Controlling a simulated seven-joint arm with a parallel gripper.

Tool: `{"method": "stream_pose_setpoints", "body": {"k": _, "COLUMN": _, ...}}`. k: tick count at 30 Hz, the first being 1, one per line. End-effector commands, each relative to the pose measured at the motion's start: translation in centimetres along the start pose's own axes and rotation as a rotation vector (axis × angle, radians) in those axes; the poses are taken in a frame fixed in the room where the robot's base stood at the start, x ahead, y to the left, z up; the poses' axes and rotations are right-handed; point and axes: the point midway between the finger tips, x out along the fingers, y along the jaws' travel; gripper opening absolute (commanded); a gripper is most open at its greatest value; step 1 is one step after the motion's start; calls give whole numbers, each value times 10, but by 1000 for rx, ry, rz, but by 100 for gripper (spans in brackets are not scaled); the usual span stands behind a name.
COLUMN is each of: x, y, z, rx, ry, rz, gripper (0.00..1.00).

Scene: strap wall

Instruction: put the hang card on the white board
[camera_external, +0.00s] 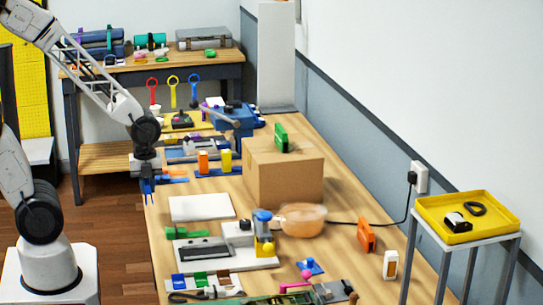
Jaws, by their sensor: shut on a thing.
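My gripper (148,190) points down at the left edge of the long wooden table, above and left of the white board. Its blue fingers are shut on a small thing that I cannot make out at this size. The white board (200,207) is a flat pale rectangle lying on the table, with nothing seen on it. I cannot tell for sure which thing is the hang card; the one in my gripper is too small and partly hidden by the fingers.
A cardboard box (284,175) stands right of the board, with a green item (281,138) on top. Orange and yellow blocks (214,161) stand behind the board. A green clip-like part (184,233) and a grey-white fixture (215,250) lie in front.

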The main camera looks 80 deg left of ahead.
Motion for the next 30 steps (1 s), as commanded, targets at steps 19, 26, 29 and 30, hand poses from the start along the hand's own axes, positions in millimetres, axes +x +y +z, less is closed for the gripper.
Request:
{"method": "stream_pose_setpoints", "body": {"k": 19, "x": 6, "y": -64, "z": 10, "rx": 0, "ry": 0, "rz": 1, "gripper": 0}}
{"method": "stream_pose_setpoints", "body": {"k": 26, "x": 9, "y": -93, "z": 15, "rx": 0, "ry": 0, "rz": 2, "gripper": 0}}
{"method": "stream_pose_setpoints", "body": {"k": 29, "x": 10, "y": -105, "z": 17, "rx": 0, "ry": 0, "rz": 1, "gripper": 0}}
{"method": "stream_pose_setpoints", "body": {"k": 30, "x": 11, "y": -111, "z": 18, "rx": 0, "ry": 0, "rz": 1, "gripper": 0}}
